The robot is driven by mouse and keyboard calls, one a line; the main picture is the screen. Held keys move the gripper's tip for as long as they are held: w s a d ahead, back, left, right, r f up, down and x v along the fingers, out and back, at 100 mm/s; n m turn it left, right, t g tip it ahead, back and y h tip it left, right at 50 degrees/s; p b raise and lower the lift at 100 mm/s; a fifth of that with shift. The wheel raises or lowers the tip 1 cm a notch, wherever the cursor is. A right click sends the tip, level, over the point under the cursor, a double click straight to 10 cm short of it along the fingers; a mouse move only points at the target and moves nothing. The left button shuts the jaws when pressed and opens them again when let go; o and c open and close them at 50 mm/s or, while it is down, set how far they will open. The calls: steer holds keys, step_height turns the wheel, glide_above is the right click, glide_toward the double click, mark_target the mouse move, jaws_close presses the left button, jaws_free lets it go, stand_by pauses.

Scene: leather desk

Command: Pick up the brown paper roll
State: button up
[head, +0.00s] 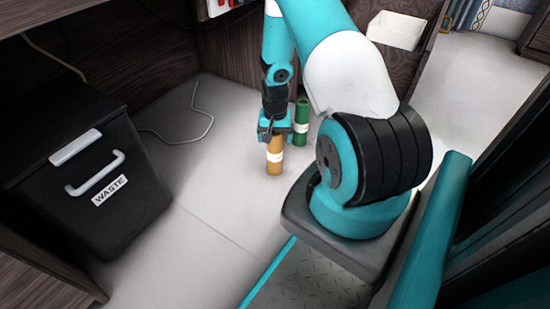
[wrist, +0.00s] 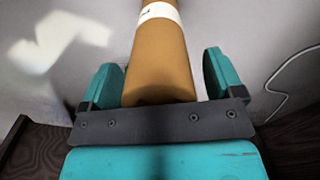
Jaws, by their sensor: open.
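The brown paper roll (head: 275,160) stands upright on the pale floor in the head view, with a white band around it. In the wrist view the brown paper roll (wrist: 161,60) runs up the middle of the picture, between my two teal fingers. My gripper (head: 274,128) is at the roll's upper part in the head view. In the wrist view my gripper (wrist: 163,80) is open, with a finger on each side of the roll and a visible gap at least on the right. The near end of the roll is partly hidden behind the dark gripper bar.
A green roll (head: 301,122) with a pale band stands close to the right of the brown one. A black waste bin (head: 90,180) is at the left. A thin cable (head: 190,135) lies on the floor between them. Free floor lies in front of the roll.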

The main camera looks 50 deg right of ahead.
steer(key=shift+f, duration=0.35)
steer(key=c, duration=1.4)
